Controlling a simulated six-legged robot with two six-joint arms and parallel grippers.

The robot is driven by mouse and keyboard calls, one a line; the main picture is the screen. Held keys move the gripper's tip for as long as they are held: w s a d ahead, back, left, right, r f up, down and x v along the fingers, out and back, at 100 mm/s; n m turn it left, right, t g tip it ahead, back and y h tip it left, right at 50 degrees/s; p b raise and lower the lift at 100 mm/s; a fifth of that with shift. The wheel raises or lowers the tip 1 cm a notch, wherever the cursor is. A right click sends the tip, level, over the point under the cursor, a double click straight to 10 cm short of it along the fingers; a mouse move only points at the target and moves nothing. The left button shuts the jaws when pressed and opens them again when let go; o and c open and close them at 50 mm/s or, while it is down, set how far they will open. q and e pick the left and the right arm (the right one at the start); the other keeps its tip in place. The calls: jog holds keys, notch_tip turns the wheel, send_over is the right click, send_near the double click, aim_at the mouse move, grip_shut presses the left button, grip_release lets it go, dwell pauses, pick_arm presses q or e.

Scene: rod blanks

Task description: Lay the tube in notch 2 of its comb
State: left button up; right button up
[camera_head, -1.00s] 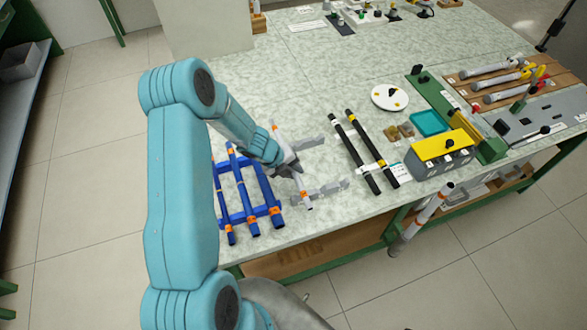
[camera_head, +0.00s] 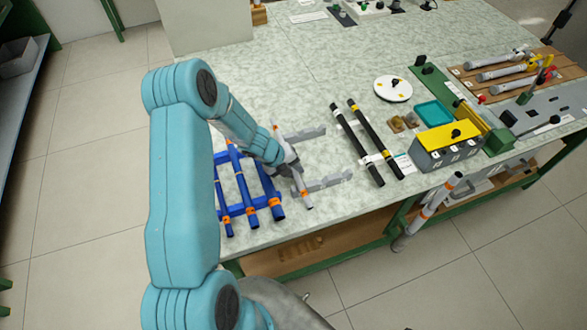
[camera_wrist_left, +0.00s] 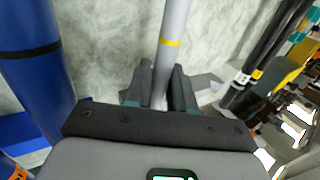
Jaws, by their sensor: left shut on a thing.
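A thin grey tube with orange bands (camera_head: 305,196) is gripped by my left gripper (camera_head: 289,167). It also shows in the left wrist view (camera_wrist_left: 172,22), upright in the picture between the two dark jaws (camera_wrist_left: 160,88), with a yellow band. The grey comb (camera_head: 330,181) lies on the table, its two rails running right from the tube. The tube crosses near the left end of the rails. Part of it and the comb's left part are hidden by my gripper. I cannot tell whether the tube touches the comb or which notch it is over. My right gripper is not visible.
A blue comb (camera_head: 238,210) with several blue tubes stands close to the left of my gripper. A yellow-topped box (camera_head: 447,135) stands farther right. Table behind is mostly clear.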

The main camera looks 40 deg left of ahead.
pick_arm(q)
jog(key=shift+f+b, duration=0.5)
jog(key=shift+f, duration=0.15)
jog(key=o, duration=0.9)
jog(key=shift+s+f, duration=0.1)
jog(key=p+v, duration=0.1)
jog(key=v, duration=0.4)
jog(key=p+v, duration=0.2)
jog(key=v, duration=0.4)
jog(key=p+v, duration=0.2)
jog(key=v, duration=0.3)
jog(key=shift+r, duration=0.35)
